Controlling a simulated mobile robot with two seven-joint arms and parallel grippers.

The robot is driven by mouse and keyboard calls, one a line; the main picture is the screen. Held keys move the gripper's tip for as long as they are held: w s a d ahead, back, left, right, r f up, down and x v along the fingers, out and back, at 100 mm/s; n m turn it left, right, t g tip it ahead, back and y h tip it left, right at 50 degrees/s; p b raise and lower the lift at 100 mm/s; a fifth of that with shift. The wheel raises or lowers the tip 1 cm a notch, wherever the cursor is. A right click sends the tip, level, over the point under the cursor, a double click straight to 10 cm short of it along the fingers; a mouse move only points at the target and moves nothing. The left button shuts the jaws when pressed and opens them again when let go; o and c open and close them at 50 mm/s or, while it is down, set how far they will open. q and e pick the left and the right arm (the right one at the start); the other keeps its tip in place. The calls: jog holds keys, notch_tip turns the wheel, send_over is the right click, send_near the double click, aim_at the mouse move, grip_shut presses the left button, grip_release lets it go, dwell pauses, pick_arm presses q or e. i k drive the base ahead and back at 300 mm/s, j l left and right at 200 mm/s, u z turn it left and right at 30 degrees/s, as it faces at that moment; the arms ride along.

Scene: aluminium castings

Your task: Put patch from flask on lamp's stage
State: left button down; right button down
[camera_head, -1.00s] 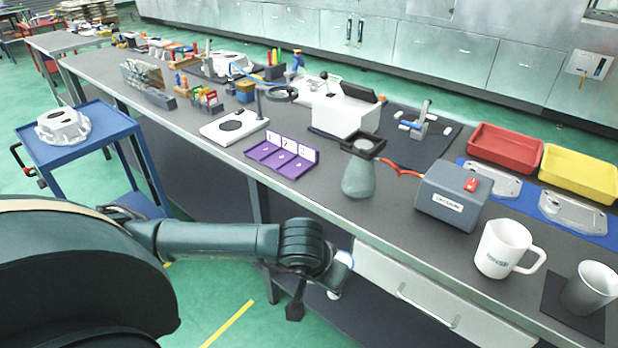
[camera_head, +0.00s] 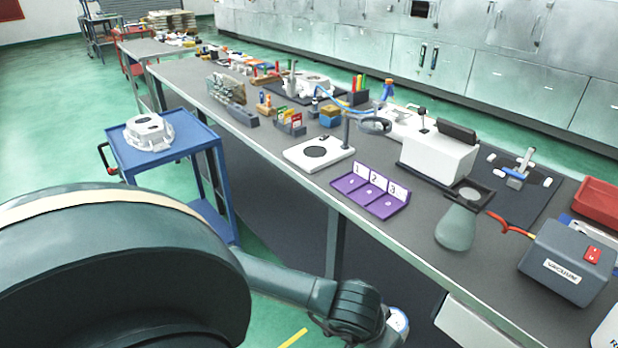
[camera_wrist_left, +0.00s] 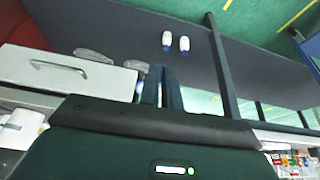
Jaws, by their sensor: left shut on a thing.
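My left gripper's fingers (camera_wrist_left: 162,88) are close together in the left wrist view, over the floor-side of the bench. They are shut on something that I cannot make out. My left gripper is outside the head view, and my right gripper is in neither view.
A purple numbered rack (camera_head: 370,190) stands between stage and flask. A grey vacuum box (camera_head: 567,262) is right of the flask, and a white instrument (camera_head: 436,155) is behind. A blue cart (camera_head: 190,141) holds a casting (camera_head: 149,131). Small bottles (camera_wrist_left: 175,42) show in the wrist view.

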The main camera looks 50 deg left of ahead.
aim_at(315, 152)
jog(key=j, duration=0.45)
jog(key=k+j+z, duration=0.15)
jog(key=j, duration=0.8)
jog(key=k+j+z, duration=0.15)
jog(key=j, duration=0.3)
jog(key=k+j, duration=0.1)
jog(key=j, duration=0.35)
jog(key=k+j+z, duration=0.15)
jog(key=j, duration=0.3)
